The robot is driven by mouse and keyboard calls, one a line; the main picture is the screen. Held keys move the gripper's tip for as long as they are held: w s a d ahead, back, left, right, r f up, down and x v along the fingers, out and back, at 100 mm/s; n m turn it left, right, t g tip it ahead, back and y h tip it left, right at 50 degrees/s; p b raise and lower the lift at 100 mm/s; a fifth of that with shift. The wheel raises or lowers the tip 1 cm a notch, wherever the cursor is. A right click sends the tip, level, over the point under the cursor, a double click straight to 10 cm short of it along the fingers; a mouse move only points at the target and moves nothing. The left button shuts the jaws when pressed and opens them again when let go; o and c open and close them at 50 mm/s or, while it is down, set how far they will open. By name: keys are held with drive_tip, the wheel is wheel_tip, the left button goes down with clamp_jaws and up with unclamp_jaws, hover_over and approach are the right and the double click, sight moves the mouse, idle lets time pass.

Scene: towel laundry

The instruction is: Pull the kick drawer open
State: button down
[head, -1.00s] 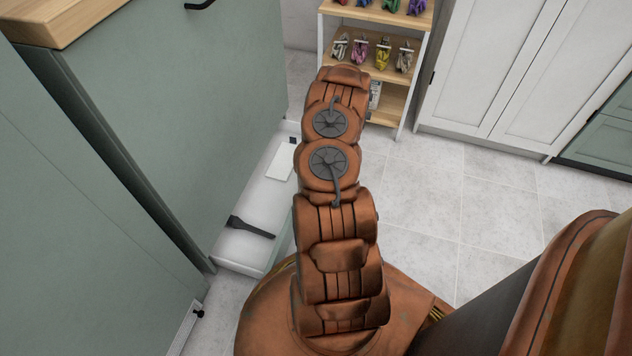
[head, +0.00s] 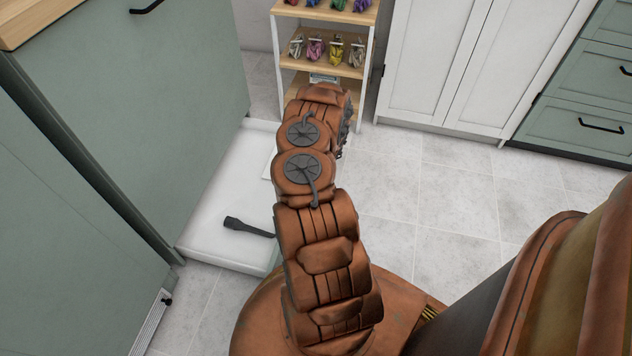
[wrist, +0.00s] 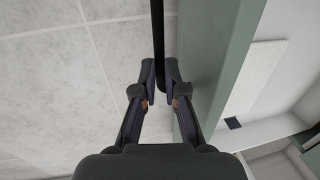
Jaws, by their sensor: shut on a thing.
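The kick drawer (head: 205,222) is out from under the green cabinet at floor level in the head view, with its white inside showing. In the wrist view its green front (wrist: 213,60) runs along the right of my gripper (wrist: 160,75). My gripper is shut on the dark bar handle (wrist: 158,35) of that front. In the head view my arm hides the gripper, the handle and part of the drawer.
A dark long-handled tool (head: 248,227) and a pale flat piece (head: 268,165) lie in the drawer. A shelf (head: 322,68) with small colourful items stands beyond. White cupboard doors (head: 465,65) stand at the back. Tiled floor (head: 430,195) to the right is clear.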

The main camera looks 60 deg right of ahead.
drive_tip(key=c, duration=1.2)
unclamp_jaws()
drive_tip(key=shift+r, duration=0.1)
drive_tip(key=shift+s+d+r, duration=0.15)
drive_tip(key=shift+s+r, duration=0.2)
drive_tip(key=shift+r, duration=1.6)
drive_tip(key=shift+s+d+r, duration=0.15)
drive_tip(key=shift+s+r, duration=0.2)
drive_tip(key=shift+r, duration=1.55)
drive_tip(key=shift+s+d+r, duration=0.15)
drive_tip(key=shift+s+r, duration=0.2)
drive_tip(key=shift+r, duration=1.6)
